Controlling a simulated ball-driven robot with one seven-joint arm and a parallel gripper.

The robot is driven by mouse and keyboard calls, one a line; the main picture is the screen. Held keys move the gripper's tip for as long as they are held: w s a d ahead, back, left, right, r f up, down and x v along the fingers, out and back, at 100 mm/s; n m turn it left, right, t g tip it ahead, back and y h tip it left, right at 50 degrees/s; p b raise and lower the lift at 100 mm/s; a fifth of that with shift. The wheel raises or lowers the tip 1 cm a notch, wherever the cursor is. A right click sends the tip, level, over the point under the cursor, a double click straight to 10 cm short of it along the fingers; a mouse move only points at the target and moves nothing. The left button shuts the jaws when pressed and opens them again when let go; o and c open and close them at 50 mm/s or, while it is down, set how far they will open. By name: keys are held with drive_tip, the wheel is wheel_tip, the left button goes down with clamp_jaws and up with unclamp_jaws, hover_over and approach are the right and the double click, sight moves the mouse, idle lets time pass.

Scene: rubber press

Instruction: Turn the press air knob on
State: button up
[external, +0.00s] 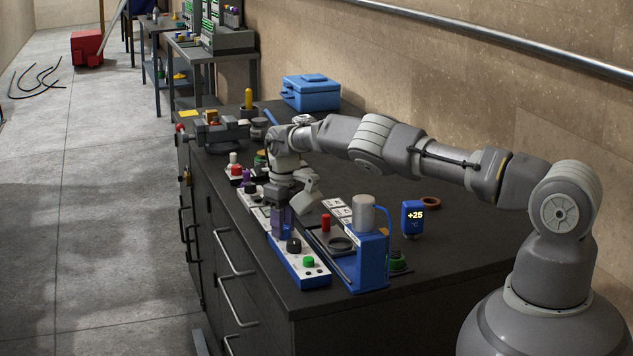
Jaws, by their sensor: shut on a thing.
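The press (371,262) is a blue stand with a grey cylinder on top, near the bench's right front. Beside it on the left lies its control panel (314,276), a blue box with a white top. A black knob (293,246) and a green button (308,262) show on its near part. My gripper (283,228) points down over the panel's far end. Its jaws are shut on a knob there, which they hide almost fully. Whether that knob is turned on or off cannot be seen.
Other control boxes (247,197) with knobs stand in a row behind the panel. A red cylinder (326,223) stands close to the press. A blue +25 display (413,218) is to the right. A blue toolbox (311,93) stands at the wall. The bench's right part is mostly clear.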

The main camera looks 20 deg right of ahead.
drive_tip(key=shift+m, duration=0.3)
drive_tip(key=m+p, duration=0.1)
drive_tip(key=m, duration=0.2)
drive_tip(key=shift+r+m, duration=0.1)
drive_tip(key=shift+m, duration=0.2)
drive_tip(key=m+p, duration=0.1)
drive_tip(key=m, duration=0.3)
drive_tip(key=shift+d+m+t, duration=0.1)
drive_tip(key=shift+m+t, duration=0.2)
drive_tip(key=m+p, duration=0.1)
drive_tip(key=m, duration=0.3)
drive_tip(key=shift+s+m, duration=0.1)
drive_tip(key=shift+m, duration=2.4)
drive_tip(key=o, duration=1)
